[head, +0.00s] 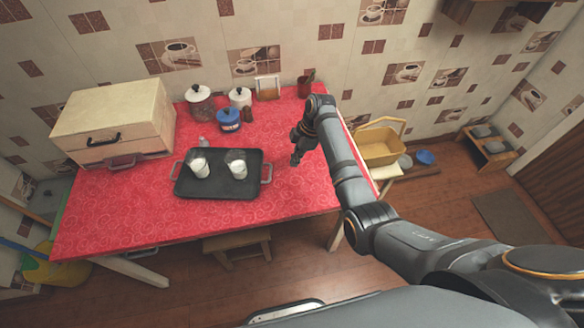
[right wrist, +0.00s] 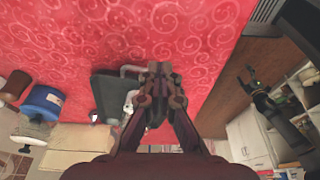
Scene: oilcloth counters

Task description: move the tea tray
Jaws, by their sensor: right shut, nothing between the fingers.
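The dark tea tray (head: 215,188) lies on the red-covered table with a handle at its left end (head: 177,170) and one at its right end (head: 267,173). Two white cups stand on it, a left cup (head: 200,168) and a right cup (head: 238,169). My right gripper (head: 295,160) is shut and empty, to the right of the tray's right handle and apart from it in the head view. In the right wrist view the shut fingers (right wrist: 160,72) partly cover the tray (right wrist: 106,95) and its pale handle (right wrist: 131,70).
A cream drawer box (head: 118,120) stands at the table's left. Lidded jars, including a blue one (head: 229,120), and a small holder (head: 267,88) stand behind the tray. The red tabletop (head: 110,215) is clear in front. A stool (head: 238,245) is below the front edge.

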